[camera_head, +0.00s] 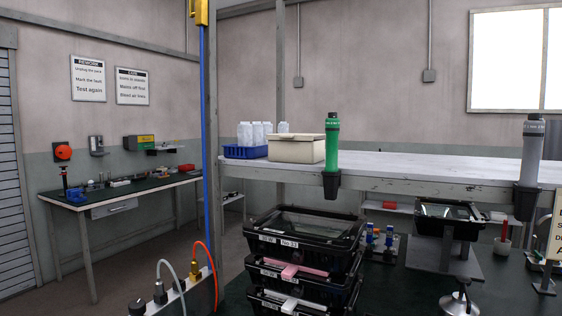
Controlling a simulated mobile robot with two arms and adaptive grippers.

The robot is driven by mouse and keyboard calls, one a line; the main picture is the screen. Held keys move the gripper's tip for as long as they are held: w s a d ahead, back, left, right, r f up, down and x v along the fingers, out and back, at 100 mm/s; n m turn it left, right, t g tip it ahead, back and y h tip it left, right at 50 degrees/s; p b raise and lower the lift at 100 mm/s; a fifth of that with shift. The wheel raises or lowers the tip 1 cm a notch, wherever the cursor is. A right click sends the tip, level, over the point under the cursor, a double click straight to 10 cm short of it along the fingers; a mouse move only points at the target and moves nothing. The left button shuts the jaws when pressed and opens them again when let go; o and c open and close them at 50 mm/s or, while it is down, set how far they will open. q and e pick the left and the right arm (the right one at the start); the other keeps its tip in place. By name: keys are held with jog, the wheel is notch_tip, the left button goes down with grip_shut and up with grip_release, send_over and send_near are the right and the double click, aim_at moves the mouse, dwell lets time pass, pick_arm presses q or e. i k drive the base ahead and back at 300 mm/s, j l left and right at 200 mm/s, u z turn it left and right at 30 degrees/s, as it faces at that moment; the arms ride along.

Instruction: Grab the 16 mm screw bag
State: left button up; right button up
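I cannot make out a bag marked 16 mm anywhere in this view. A pink strip (290,272) and a white strip (290,304) show at the fronts of lower layers. What lies deeper inside the stack is hidden. Neither of my grippers is in view.
A white shelf (440,168) crosses above the bench, bearing a beige lidded box (296,149) and a blue crate (243,152) of white bottles. Green (332,150) and grey (531,160) tools hang at its edge.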

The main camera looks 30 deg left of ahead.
aim_at(258, 128)
jog(key=u, duration=1)
